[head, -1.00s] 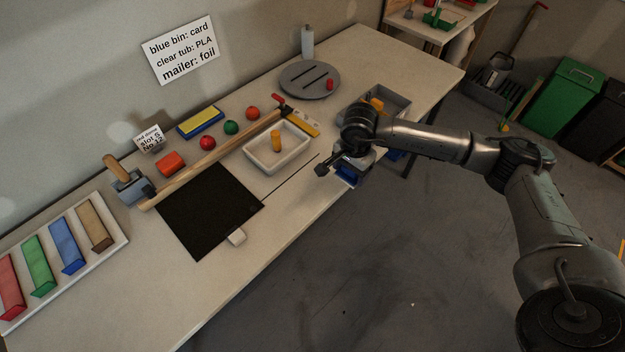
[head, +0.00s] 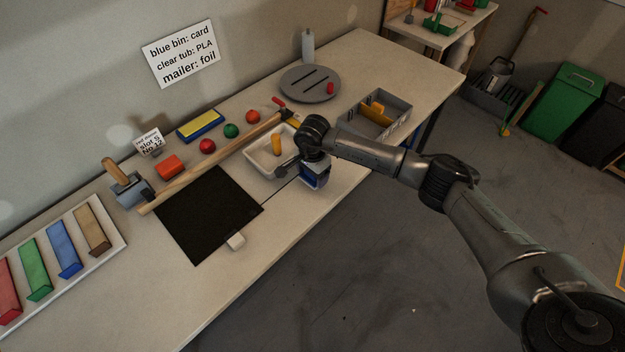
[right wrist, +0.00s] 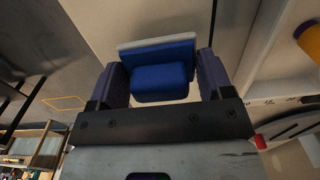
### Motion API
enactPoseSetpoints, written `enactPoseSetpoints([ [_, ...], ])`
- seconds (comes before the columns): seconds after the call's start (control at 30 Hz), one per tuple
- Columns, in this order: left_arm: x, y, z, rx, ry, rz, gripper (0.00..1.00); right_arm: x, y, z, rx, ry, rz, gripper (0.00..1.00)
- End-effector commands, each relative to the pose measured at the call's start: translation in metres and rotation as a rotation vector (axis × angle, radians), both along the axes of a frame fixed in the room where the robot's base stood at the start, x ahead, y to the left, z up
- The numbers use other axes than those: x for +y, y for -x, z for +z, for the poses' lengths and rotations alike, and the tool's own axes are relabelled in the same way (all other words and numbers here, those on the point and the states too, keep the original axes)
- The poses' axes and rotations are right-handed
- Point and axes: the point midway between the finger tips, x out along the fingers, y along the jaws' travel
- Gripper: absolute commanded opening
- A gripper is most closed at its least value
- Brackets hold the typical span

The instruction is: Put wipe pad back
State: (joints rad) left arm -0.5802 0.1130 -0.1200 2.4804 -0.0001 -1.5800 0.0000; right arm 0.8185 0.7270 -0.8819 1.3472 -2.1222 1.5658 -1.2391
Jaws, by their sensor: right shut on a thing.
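My right gripper (head: 313,163) is shut on the wipe pad (head: 314,180), a blue block with a pale white layer. It holds the pad above the front edge of the bench, beside the white tray. In the right wrist view the pad (right wrist: 160,78) sits between the two fingers of my right gripper (right wrist: 163,84), with its white layer on the far side. My left gripper is not in view.
The white tray (head: 257,166) holds an orange-yellow cylinder (head: 276,145). A black mat (head: 207,215) and a small white block (head: 236,242) lie to the left. A grey divided bin (head: 352,125) and a round grey plate (head: 310,92) are farther right.

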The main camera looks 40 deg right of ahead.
Motion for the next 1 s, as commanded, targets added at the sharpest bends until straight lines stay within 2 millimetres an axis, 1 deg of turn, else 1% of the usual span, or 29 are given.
enactPoseSetpoints([
  [0.2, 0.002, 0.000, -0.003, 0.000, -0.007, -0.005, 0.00, 0.001, 0.001, -0.029, 0.003, -0.002, 0.000, 0.51],
  [0.27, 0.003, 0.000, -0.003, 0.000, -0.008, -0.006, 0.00, 0.000, 0.001, -0.034, 0.003, 0.000, -0.001, 0.51],
  [0.53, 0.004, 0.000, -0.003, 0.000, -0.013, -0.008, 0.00, 0.000, 0.001, -0.035, 0.001, 0.001, 0.000, 0.51],
  [0.67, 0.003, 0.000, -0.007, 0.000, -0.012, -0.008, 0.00, 0.000, 0.001, -0.039, 0.002, 0.001, 0.000, 0.51],
  [0.7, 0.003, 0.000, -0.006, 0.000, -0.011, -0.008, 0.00, 0.000, 0.001, -0.037, 0.002, 0.001, 0.000, 0.76],
  [0.93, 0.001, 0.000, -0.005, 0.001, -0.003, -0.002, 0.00, 0.000, 0.001, -0.037, 0.002, 0.000, 0.000, 0.98],
  [1.0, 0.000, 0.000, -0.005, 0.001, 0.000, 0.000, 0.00, 0.000, 0.001, -0.037, 0.002, 0.000, 0.000, 0.99],
])
